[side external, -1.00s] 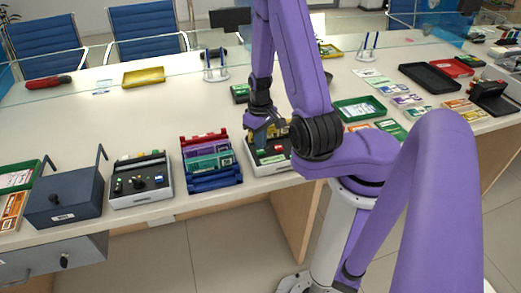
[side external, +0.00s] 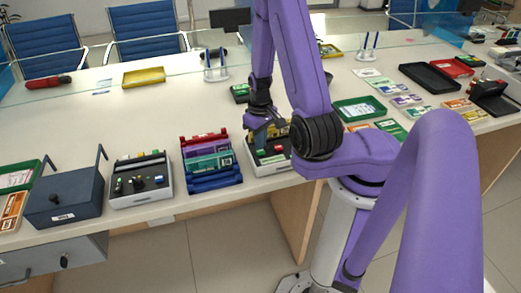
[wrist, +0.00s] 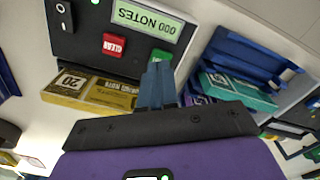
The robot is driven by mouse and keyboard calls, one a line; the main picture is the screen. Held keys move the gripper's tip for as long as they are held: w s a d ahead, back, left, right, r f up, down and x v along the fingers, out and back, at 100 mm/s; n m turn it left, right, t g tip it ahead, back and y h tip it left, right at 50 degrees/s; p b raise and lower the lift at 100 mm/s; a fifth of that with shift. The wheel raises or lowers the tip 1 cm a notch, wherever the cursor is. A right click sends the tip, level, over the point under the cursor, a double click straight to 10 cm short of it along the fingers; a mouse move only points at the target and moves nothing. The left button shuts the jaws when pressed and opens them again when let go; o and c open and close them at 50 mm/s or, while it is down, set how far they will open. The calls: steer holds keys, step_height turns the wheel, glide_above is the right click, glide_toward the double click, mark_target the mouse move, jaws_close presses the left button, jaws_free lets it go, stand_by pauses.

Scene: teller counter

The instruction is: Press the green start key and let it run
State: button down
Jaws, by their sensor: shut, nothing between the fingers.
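The note counter (side external: 270,168) is a dark-topped machine with a light body near the front edge of the counter. In the wrist view its panel (wrist: 85,42) has a display (wrist: 148,20) reading 000 NOTES and a red CLEAR key (wrist: 114,45). The green key (wrist: 164,56) is partly hidden behind my fingertips. My gripper (wrist: 158,70) is shut and empty, with its fingertips over or at the green key; I cannot tell whether they touch. In the side view my gripper (side external: 262,132) points down at the machine.
Yellow banded notes (wrist: 90,92) lie at the machine's edge. A rack of coloured folders (side external: 211,162) stands just left of the machine, and a black-topped device (side external: 140,182) is farther left. A green tray (side external: 360,109) lies to the right. A glass screen runs along the back.

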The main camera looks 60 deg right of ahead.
mark_target(259, 151)
steer(key=shift+f, duration=1)
stand_by(0.4)
step_height(259, 151, up, 9)
stand_by(1.1)
steer(key=w+a+r+n, duration=0.2)
steer(key=a+r+n, duration=0.15)
steer(key=a, duration=0.25)
steer(key=w+a+r+n, duration=0.2)
steer(key=a+r+n, duration=0.15)
steer(key=a, duration=0.25)
steer(key=s+a+r+n, duration=0.1)
steer(key=s+n, duration=0.3)
steer(key=s, duration=0.5)
steer(key=s+a+r+n, duration=0.1)
steer(key=s+r+n, duration=0.2)
steer(key=s, duration=0.6)
steer(key=shift+s+a+r+n, duration=0.15)
steer(key=shift+s+a+n, duration=0.25)
steer(key=shift+n, duration=0.4)
